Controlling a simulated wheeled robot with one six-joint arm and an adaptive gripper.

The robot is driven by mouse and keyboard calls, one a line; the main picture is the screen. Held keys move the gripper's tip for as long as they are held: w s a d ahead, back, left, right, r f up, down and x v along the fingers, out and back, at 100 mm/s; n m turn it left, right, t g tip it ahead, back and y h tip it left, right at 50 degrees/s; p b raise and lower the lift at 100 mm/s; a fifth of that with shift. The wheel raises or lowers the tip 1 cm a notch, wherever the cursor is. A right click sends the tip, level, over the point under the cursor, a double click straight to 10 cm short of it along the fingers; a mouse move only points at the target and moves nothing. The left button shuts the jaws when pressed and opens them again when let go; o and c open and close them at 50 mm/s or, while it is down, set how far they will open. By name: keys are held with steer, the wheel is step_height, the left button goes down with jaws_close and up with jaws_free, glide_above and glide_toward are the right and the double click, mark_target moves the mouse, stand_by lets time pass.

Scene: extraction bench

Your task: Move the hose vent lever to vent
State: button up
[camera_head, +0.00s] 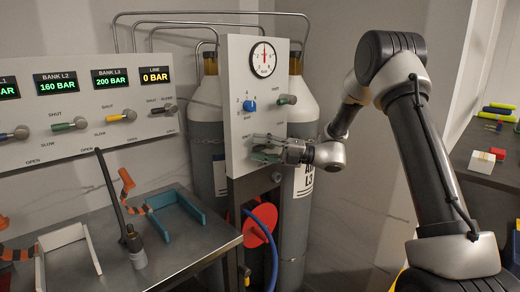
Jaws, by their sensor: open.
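A white upright panel (238,70) with a round gauge (263,59) at its top stands in the middle of the camera_head view. It carries a blue selector knob (249,106) and a small green-handled lever (287,99). My gripper (262,147) is open against the panel's lower part, with its fingers pointing left. A greenish piece (265,156) shows at the fingers and may be a lever handle. I cannot tell which lever is the hose vent lever, as the labels are too small to read. I cannot tell whether the fingers touch anything.
A left panel (90,100) carries bank displays and several levers. Two gas cylinders (208,120) stand behind the gauge panel. A blue hose (272,245) and red disc (261,224) hang below.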

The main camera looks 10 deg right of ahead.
jaws_close()
steer(key=shift+f, duration=0.1)
steer(key=shift+f+n+g+h, duration=0.3)
steer(key=shift+f+n+h, duration=0.15)
steer(key=shift+n+h, duration=0.55)
steer(key=w+d+f+n+t+h, duration=0.2)
steer(key=d+f+n+t+h, duration=0.1)
steer(key=n+h, duration=0.4)
steer(key=shift+w+d+f+n+t+h, duration=0.35)
steer(key=shift+d+t+h, duration=0.1)
steer(key=shift+h, duration=1.45)
steer(key=shift+d, duration=0.1)
